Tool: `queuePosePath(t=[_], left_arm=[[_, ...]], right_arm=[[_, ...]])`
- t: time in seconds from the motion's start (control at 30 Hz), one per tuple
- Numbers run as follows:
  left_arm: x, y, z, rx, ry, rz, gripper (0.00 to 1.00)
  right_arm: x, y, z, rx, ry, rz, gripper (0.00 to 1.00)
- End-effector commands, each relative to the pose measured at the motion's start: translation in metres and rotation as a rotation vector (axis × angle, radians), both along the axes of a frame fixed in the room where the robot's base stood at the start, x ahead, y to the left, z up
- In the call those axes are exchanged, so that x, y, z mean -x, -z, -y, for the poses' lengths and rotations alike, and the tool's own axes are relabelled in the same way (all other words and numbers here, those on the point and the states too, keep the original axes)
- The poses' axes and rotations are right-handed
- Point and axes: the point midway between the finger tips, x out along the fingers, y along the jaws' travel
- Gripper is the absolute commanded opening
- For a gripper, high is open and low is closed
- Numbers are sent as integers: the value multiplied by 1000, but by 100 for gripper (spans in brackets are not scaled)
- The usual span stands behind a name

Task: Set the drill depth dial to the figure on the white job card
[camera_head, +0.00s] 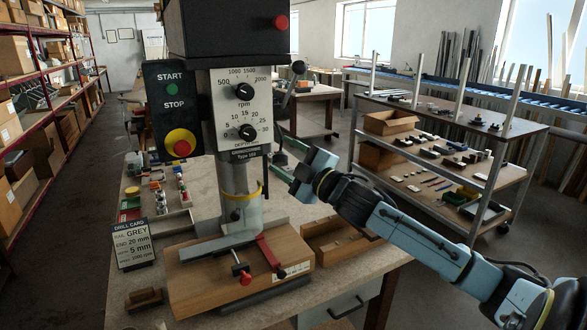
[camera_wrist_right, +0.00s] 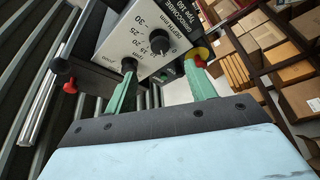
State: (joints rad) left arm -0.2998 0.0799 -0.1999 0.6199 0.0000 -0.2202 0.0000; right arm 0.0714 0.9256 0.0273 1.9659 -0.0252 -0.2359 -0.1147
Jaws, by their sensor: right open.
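The drill's panel carries two black knobs. The lower one is the depth dial (camera_head: 247,132), with a scale up to 30. It also shows in the wrist view (camera_wrist_right: 160,42). I cannot make out which figure it points at. The job card (camera_head: 134,243) leans at the left of the bench; I read "GREY", "20 mm" and "5 mm", with the smaller words unclear. My right gripper (camera_head: 277,160) is right of the drill column and below the panel. Its green fingers (camera_wrist_right: 163,85) are apart with nothing held, short of the depth dial. My left gripper is not in view.
The rpm dial (camera_head: 244,91) is above the depth dial. A black-balled lever (camera_head: 298,67) sticks out right of the panel. The start/stop box (camera_head: 172,110) is at its left. A wooden block (camera_head: 240,275) and red-handled clamp (camera_head: 268,255) are below. A parts cart (camera_head: 455,110) stands at right.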

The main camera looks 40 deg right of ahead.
Motion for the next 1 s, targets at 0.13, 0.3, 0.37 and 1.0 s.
queuePosePath(t=[0.13, 0.3, 0.37, 1.0], left_arm=[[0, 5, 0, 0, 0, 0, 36], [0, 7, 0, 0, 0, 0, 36], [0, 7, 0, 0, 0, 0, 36], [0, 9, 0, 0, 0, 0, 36]], right_arm=[[13, 5, 2, 0, 0, -2, 55], [20, 4, 2, 1, 0, 0, 55], [21, 4, 2, 1, 0, 0, 55], [19, 19, 9, -17, 16, -21, 55]])
